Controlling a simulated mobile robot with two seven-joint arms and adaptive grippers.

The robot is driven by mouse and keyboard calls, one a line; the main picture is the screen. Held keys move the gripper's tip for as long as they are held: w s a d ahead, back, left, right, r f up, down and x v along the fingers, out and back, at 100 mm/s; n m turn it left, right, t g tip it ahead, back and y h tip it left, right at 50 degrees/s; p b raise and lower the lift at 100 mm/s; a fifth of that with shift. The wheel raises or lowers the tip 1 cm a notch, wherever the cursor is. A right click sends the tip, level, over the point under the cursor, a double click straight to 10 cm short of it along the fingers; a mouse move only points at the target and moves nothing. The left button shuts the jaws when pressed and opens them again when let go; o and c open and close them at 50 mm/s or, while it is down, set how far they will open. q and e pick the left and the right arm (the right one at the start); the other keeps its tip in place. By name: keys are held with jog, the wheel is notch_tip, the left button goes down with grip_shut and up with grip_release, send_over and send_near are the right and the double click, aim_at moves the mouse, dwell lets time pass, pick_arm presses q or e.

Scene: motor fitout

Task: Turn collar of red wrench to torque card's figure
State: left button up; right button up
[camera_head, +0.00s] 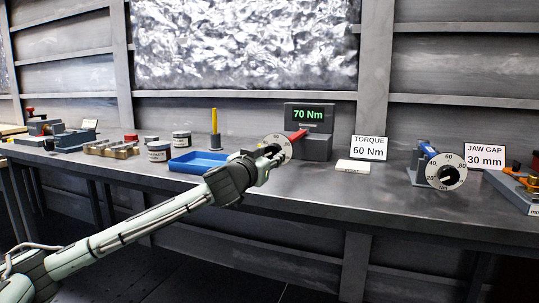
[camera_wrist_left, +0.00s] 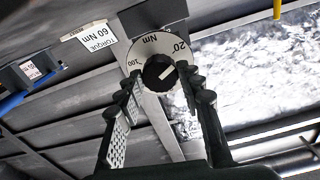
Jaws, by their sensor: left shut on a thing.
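The red wrench (camera_head: 298,136) rests at a dark stand on the bench, its round white dial (camera_head: 279,148) facing me. My left gripper (camera_head: 268,161) is at the front of this dial and partly covers it. In the left wrist view, its fingers stand either side of the black collar knob (camera_wrist_left: 158,72), shut on it. The knob has a white pointer line; 20, 100 and Nm show on the dial around it. The green display (camera_head: 308,114) behind reads 70 Nm. The torque card (camera_head: 368,148) reads 60 Nm; it also shows in the left wrist view (camera_wrist_left: 96,34). My right gripper is not in view.
A blue wrench with its own dial (camera_head: 446,172) and a jaw gap card (camera_head: 485,156) reading 30 mm stand at the right. A blue tray (camera_head: 197,168), tins (camera_head: 159,152) and a yellow-handled tool (camera_head: 214,122) are left of the red wrench.

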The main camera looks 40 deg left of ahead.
pick_arm(q)
jog(key=m+p, duration=0.2)
jog(key=m, duration=0.4)
jog(key=shift+m, duration=1.6)
jog(key=m, duration=0.5)
jog(key=shift+r, duration=0.1)
jog(key=m, duration=0.5)
jog(key=shift+m, duration=1.9)
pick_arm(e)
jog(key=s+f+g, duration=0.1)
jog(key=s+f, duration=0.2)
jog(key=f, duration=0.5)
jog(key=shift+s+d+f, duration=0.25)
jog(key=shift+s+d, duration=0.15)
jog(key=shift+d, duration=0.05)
pick_arm(q)
jog(key=o, duration=1.2)
jog(key=shift+c, duration=0.2)
